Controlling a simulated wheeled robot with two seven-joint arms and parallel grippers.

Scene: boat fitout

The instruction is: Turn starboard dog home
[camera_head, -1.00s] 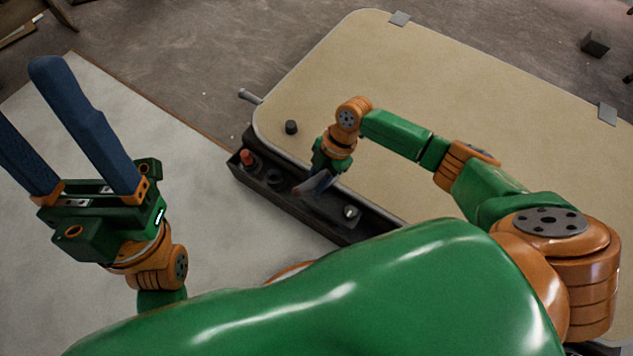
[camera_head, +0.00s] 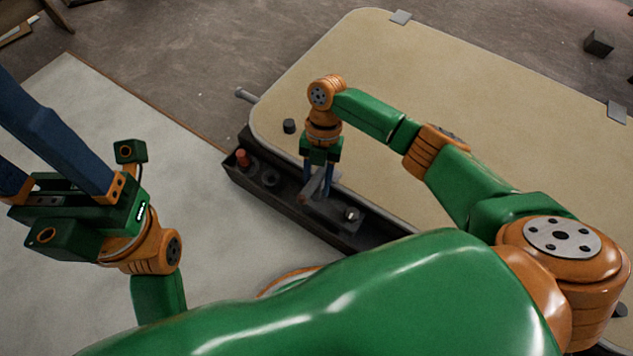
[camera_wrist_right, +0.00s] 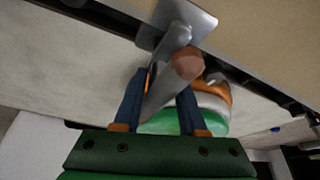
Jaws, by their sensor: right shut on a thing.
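The starboard dog is a grey metal lever (camera_head: 317,185) near the edge of the beige hatch panel (camera_head: 400,100). In the right wrist view, its arm (camera_wrist_right: 165,88) runs from a grey plate (camera_wrist_right: 186,20) and lies between my blue fingers. A brown rounded knob (camera_wrist_right: 187,64) shows beside it. My right gripper (camera_head: 318,190) points down over the dark tray and is shut on the lever; it also shows in the right wrist view (camera_wrist_right: 158,100). My left gripper (camera_head: 18,130) is open and empty at the left, its fingertips partly out of frame.
A long dark tray (camera_head: 335,237) lies along the panel's near edge, holding a red-topped piece (camera_head: 242,158), a dark ring (camera_head: 270,177) and a silver-topped piece (camera_head: 351,214).

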